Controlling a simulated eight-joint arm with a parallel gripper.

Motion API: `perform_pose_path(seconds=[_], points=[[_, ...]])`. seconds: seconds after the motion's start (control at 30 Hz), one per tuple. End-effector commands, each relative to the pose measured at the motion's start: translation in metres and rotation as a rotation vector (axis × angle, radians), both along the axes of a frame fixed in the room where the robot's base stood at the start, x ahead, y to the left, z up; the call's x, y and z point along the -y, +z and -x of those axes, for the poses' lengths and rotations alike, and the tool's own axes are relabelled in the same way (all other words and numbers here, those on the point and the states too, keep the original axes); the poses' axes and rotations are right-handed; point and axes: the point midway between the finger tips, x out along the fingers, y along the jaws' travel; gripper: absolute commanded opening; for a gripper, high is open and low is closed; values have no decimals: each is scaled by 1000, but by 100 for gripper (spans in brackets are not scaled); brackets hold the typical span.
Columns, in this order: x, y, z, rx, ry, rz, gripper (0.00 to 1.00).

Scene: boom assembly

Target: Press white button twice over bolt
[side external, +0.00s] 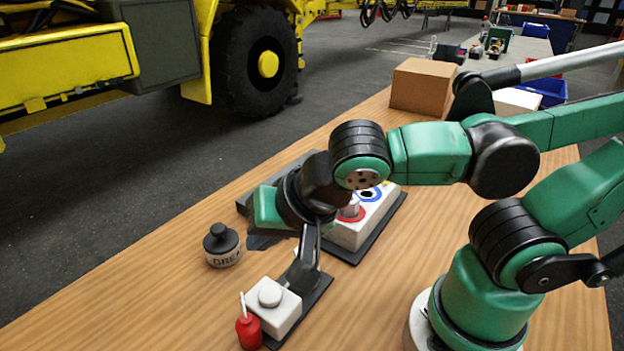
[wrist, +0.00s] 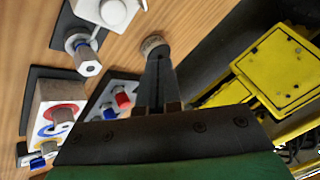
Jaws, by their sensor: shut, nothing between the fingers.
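The white button (side external: 270,293) is a round cap on a white box at the front of the table; part of it shows at the top edge of the wrist view (wrist: 113,12). A metal bolt (wrist: 88,66) with a blue ring stands on the dark plate beside that box. In the side view my arm hides the bolt. My gripper (wrist: 154,52) is shut and empty, its dark fingers together. In the wrist view they lie to the right of the bolt and button. Its height above the table is hard to tell.
A red bottle (side external: 249,330) stands next to the button box. A grey jar (side external: 222,247) stands to its left rear. A white box with coloured rings (wrist: 60,96) and a tray with red and blue parts (wrist: 122,100) are behind. A cardboard box (side external: 423,86) stands farther back.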

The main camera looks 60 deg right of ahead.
Motion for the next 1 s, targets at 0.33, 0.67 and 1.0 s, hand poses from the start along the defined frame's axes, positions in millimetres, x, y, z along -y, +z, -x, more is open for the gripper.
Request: perform_pose_path(seconds=[0.33, 0.67, 1.0], points=[[0, -43, 1, 0, 0, 0, 0], [0, -64, 0, 0, 0, 0, 0], [1, -68, 1, 0, 0, 0, 0]])
